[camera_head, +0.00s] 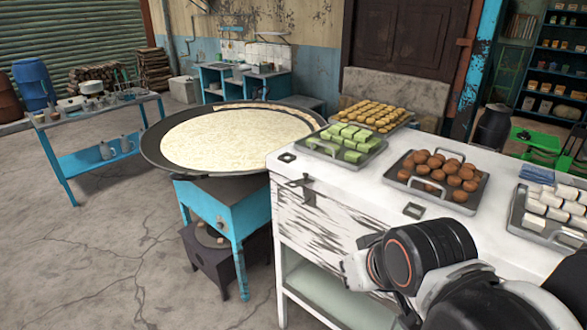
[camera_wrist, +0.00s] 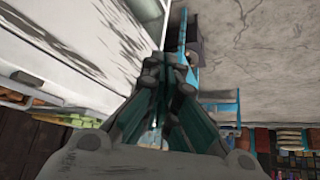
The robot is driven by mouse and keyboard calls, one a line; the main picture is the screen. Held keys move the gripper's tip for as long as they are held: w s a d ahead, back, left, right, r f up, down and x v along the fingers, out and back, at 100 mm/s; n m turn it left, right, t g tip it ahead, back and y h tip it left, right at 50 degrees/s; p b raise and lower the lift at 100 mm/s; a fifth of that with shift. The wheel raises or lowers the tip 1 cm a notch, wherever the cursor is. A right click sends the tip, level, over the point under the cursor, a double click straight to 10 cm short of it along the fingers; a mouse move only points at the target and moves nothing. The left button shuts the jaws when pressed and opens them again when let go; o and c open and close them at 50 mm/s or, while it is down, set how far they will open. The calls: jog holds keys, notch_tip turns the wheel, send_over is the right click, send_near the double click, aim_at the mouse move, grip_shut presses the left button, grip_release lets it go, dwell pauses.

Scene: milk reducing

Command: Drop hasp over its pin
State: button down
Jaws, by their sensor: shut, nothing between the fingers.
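A small dark metal fitting (camera_head: 308,190), which looks like the hasp, is on the upper front face of the white worn cabinet (camera_head: 330,235). It is too small to tell the hasp from its pin or how the hasp lies. In the wrist view my gripper (camera_wrist: 170,66) is shut and empty, its fingertips together. The cabinet's white side (camera_wrist: 100,35) is to the left of the fingertips there. In the head view my wrist is in front of the cabinet, right of and below the fitting and apart from it; my fingers are mostly hidden.
A wide pan (camera_head: 152,165) of milk sits on a blue stand (camera_head: 208,200) left of the cabinet. Trays of green sweets (camera_head: 352,142), brown balls (camera_head: 448,172) and white blocks (camera_head: 553,208) stand on the cabinet top. The concrete floor (camera_head: 100,260) is clear at front left.

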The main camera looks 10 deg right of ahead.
jog(key=w+a+r+n+g+y+p, duration=0.3)
jog(key=w+r+n+p, duration=0.4)
jog(key=w+r, duration=0.9)
jog(key=w+d+f+m+t+y, duration=0.1)
jog(key=w+d+f+y, duration=0.2)
jog(key=w+d, duration=0.7)
jog(key=w+y, duration=0.1)
jog(key=w, duration=0.2)
jog(key=shift+w+d+f+t, duration=0.2)
jog(key=shift+f+t, duration=0.2)
jog(key=s+f+b+x, duration=0.1)
jog(key=s+b+x, duration=0.1)
jog(key=x, duration=1)
jog(key=shift+w+f+b, duration=0.2)
jog(key=shift+f+b, duration=0.45)
jog(key=shift+b, duration=0.05)
